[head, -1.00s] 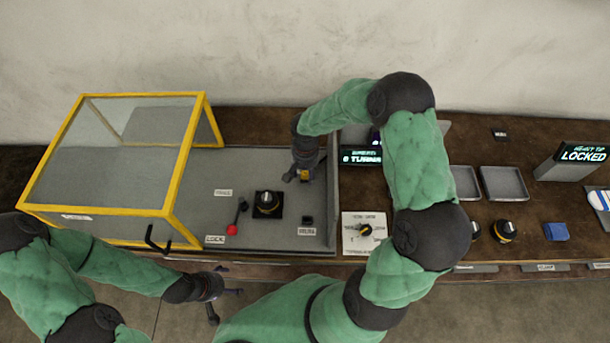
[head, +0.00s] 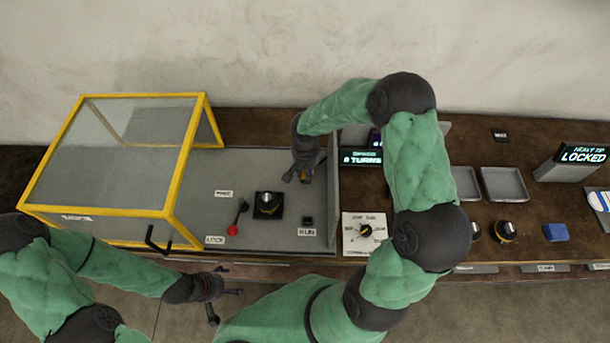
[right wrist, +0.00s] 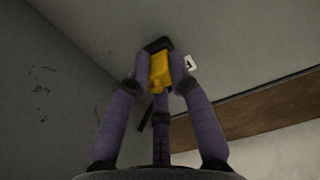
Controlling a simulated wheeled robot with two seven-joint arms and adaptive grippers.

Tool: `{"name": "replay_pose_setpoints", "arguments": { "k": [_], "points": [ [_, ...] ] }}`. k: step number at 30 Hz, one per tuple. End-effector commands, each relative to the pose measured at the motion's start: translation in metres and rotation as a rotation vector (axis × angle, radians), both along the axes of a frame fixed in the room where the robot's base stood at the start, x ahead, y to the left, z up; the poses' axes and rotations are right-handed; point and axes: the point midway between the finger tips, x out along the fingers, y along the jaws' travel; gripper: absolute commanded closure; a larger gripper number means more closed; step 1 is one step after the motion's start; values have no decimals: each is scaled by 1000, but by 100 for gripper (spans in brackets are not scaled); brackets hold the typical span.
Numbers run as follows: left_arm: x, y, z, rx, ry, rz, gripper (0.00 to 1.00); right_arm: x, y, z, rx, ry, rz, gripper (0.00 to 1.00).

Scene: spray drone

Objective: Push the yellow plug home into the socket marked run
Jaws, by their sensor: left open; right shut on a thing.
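The yellow plug (right wrist: 159,72) is between the fingers of my right gripper (right wrist: 160,78), which is shut on it. A dark block (right wrist: 157,45) is at the plug's far end; I cannot tell whether they touch. In the head view my right gripper (head: 297,178) is low over the grey panel, behind the run socket, and mostly hides the plug. The run socket (head: 307,220) is a small dark block just behind the white RUN label (head: 307,232). It stands clear of the gripper. My left gripper (head: 225,303) is open and empty in front of the bench.
A yellow-framed clear cover (head: 110,155) stands at the left. A red-tipped lever (head: 238,218), a black knob (head: 268,204) and a dial plate (head: 352,245) are near the run socket. The panel's right wall (head: 332,200) is close to my right gripper.

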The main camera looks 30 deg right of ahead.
Motion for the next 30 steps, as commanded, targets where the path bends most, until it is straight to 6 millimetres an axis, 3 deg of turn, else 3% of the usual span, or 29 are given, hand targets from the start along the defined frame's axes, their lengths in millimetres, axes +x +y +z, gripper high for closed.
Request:
{"name": "replay_pose_setpoints", "arguments": {
  "k": [30],
  "points": [
    [0, 0, 20, 0, 0, 0, 22, 0, 0, 36, -1, 0, 0, 100]
  ]
}}
